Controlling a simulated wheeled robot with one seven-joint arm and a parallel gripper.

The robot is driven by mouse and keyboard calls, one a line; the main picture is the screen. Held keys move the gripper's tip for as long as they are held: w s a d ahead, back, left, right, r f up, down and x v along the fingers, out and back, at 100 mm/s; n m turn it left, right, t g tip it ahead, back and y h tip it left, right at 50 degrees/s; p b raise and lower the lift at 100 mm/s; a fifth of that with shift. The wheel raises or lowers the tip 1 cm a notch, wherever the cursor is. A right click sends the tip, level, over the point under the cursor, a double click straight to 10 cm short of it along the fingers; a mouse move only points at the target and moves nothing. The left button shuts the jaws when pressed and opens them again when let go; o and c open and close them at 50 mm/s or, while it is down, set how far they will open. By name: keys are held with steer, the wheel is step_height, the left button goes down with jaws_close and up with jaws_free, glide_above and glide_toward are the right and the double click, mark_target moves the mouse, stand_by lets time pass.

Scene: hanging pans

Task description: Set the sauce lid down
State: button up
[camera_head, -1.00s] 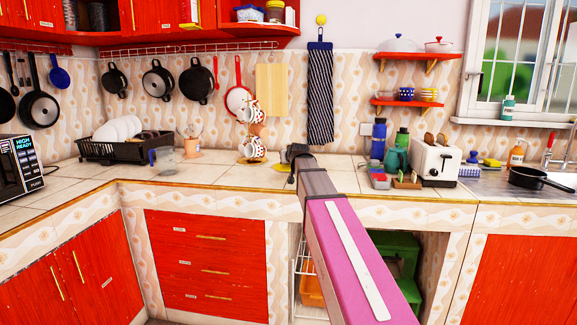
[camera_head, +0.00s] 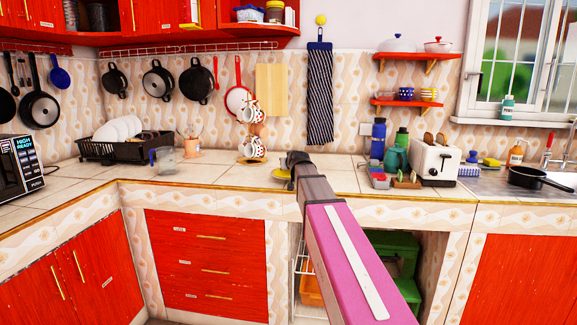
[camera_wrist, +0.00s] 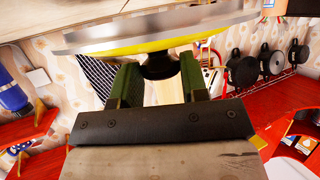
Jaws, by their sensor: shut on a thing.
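The sauce lid (camera_wrist: 150,42) is yellow with a grey metal rim and a black knob. It fills the top of the wrist view. My gripper (camera_wrist: 159,72) is shut on the knob between its green fingers. In the head view the yellow lid (camera_head: 281,174) shows just left of my gripper (camera_head: 291,162), low at the tiled counter (camera_head: 240,184). My gripper and arm hide part of it. I cannot tell whether the lid touches the counter.
A mug stand (camera_head: 253,140) with cups is behind and left. A toaster (camera_head: 436,165), bottles (camera_head: 378,138) and a teal jug (camera_head: 396,159) stand to the right. A black dish rack (camera_head: 125,148) is at the far left. Tiles left of my gripper are clear.

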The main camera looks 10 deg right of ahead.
steer(key=o, duration=1.1)
steer(key=shift+s+f, duration=0.15)
steer(key=shift+f, duration=0.55)
steer(key=shift+r, duration=0.5)
steer(key=v, duration=0.8)
steer(key=r+v, duration=0.1)
steer(key=v, duration=0.2)
steer(key=shift+s+r, duration=0.15)
steer(key=shift+s, duration=0.05)
